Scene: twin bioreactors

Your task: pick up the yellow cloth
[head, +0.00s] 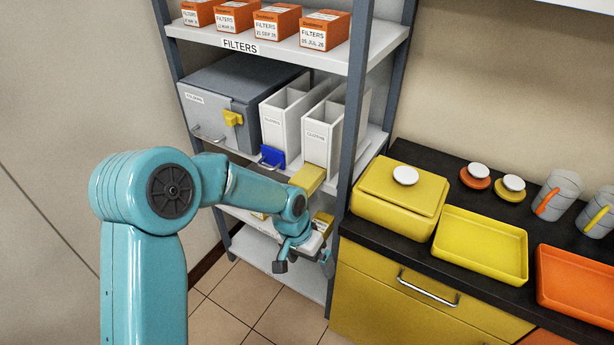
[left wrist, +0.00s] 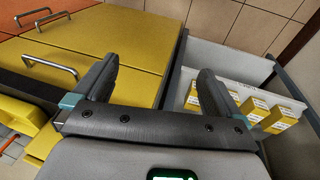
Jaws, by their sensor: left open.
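A flat yellow piece (head: 307,178) shows at the lower front of the white bin labelled CLOTHS (head: 318,142) on the middle shelf. It may be the yellow cloth, but I cannot tell for sure, as my arm is close in front of it. My left gripper (head: 304,266) is open and empty, fingers pointing down, below that bin and in front of the lower shelves. In the left wrist view its two fingers (left wrist: 157,72) stand wide apart with nothing between them. My right gripper is not in view.
A grey box (head: 235,88) and a bin with a blue front piece (head: 272,157) stand left of the CLOTHS bin. A shelf post (head: 350,130) and the yellow cabinet (head: 385,310) stand to the right. Small yellow boxes (left wrist: 255,108) sit on a lower shelf.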

